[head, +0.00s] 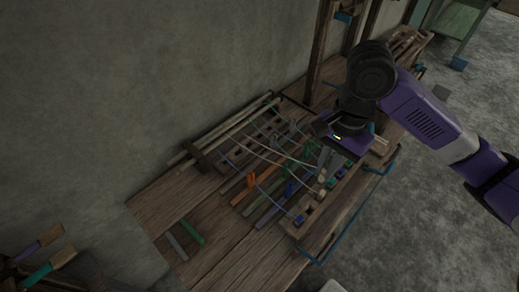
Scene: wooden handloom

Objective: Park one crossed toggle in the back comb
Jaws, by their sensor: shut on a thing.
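My gripper (323,172) is over the right part of the loom, pointing down, shut on a small pale toggle (322,178). The fingers partly hide the toggle, and I cannot tell whether it is clear of the front rail. The front wooden rail (312,213) holds several toggles, among them a blue one (299,219). A notched wooden bar near the wall (236,153) looks like the back comb. Pale and coloured cords (262,152) run between the two, and some cross. Which toggle belongs to which cord is too small to tell.
Two long rods (222,130) lie by the wall. An upright post (319,50) rises behind. The bench's left end (160,210) is mostly bare.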

